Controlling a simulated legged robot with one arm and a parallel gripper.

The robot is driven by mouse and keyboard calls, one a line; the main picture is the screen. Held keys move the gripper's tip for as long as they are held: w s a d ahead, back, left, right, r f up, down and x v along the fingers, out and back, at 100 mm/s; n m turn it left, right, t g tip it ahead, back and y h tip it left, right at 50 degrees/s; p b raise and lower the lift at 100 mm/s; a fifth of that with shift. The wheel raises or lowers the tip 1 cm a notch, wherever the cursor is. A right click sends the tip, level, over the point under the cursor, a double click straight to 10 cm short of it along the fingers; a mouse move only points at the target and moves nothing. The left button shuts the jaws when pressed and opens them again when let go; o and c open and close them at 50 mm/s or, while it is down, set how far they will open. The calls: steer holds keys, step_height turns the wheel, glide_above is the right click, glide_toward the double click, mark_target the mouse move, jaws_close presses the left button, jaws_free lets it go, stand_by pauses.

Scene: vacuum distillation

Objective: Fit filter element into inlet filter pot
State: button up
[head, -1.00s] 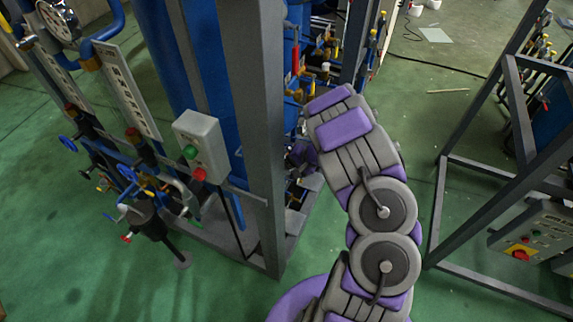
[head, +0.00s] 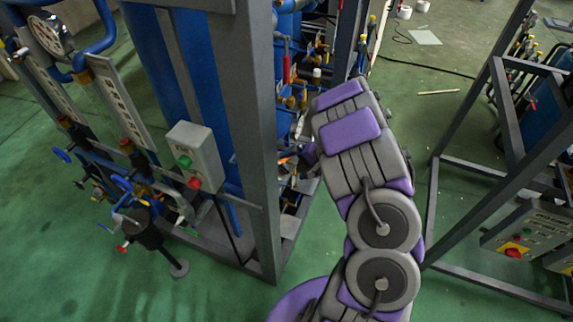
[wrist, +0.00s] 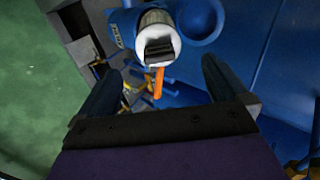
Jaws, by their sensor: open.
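In the wrist view my gripper (wrist: 160,66) is open, its two dark fingers spread with nothing between their tips. Just beyond them, at the top centre, is a white round-ended part (wrist: 170,62) with a dark ribbed block on its face. I cannot tell whether this is the filter element or the mouth of the inlet filter pot. A narrow orange piece (wrist: 158,84) hangs below it. A blue labelled body (wrist: 118,30) lies to its left. In the head view the fingers are hidden behind my arm and the rig.
A grey frame post (head: 252,150) stands left of my arm, with a grey button box (head: 195,150) on it. Valves and pipework fill the rig behind. Another frame (head: 432,210) stands at right. The wrist view shows a large blue wall (wrist: 285,60) at right.

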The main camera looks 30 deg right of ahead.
steer(key=p+v, duration=0.2)
steer(key=v, duration=0.7)
steer(key=w+d+r+n+t+h, duration=0.2)
steer(key=w+d+r+h, duration=0.5)
steer(key=r, duration=0.4)
steer(key=s+r+g+h, duration=0.2)
steer(key=s+r+h, duration=0.45)
steer(key=r, duration=0.55)
steer(key=s+a+f+n+g+y, duration=0.1)
steer(key=s+a+n+g+y, duration=0.3)
steer(key=s+a, duration=1.1)
steer(key=s+a+f+n+g+y, duration=0.2)
steer(key=s+a+n+g+y, duration=0.2)
steer(key=s+a, duration=1.1)
steer(key=shift+a+f+g, duration=0.35)
steer(key=shift+a+g, duration=0.05)
steer(key=shift+a, duration=0.45)
steer(key=shift+f, duration=0.1)
